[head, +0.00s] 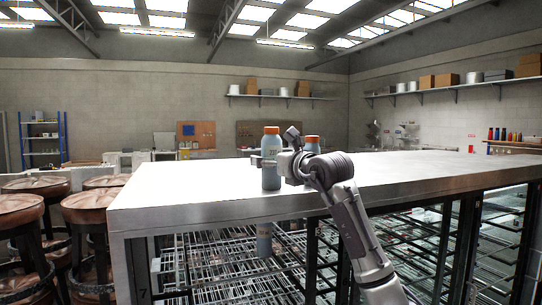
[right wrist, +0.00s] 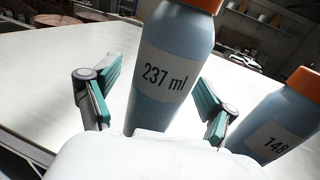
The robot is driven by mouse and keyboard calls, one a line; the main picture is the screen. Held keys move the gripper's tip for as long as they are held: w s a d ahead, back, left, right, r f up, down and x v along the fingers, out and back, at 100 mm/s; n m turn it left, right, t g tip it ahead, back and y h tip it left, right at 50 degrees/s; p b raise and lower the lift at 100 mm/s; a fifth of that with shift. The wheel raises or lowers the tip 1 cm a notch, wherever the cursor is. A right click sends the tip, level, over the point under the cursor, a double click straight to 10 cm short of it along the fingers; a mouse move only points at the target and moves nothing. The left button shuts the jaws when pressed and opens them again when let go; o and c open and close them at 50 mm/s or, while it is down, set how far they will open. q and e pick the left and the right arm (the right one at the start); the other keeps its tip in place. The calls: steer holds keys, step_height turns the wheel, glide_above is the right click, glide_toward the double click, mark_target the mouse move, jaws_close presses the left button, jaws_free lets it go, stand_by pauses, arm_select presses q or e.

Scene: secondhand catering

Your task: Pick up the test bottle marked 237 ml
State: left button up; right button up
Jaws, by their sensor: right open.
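The bottle marked 237 ml (right wrist: 165,75) is light blue with an orange cap and a pale label. It stands upright on the steel counter in the head view (head: 271,175). In the right wrist view it is between the two teal-padded fingers of my right gripper (right wrist: 157,108), which is open with gaps on both sides. In the head view my right gripper (head: 284,161) is at the bottle's right side, partly hidden by its own wrist. My left gripper is not in view.
A similar bottle marked 148 (right wrist: 280,125) stands close on the right; in the head view it is mostly behind my arm (head: 312,142). The counter (head: 420,168) is otherwise largely clear. Wire racks (head: 220,262) lie beneath it. Round stools (head: 88,208) stand at left.

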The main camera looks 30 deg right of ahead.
steer(key=shift+s, duration=0.15)
steer(key=c, duration=1.4)
steer(key=shift+c, duration=0.5)
steer(key=shift+r, duration=0.15)
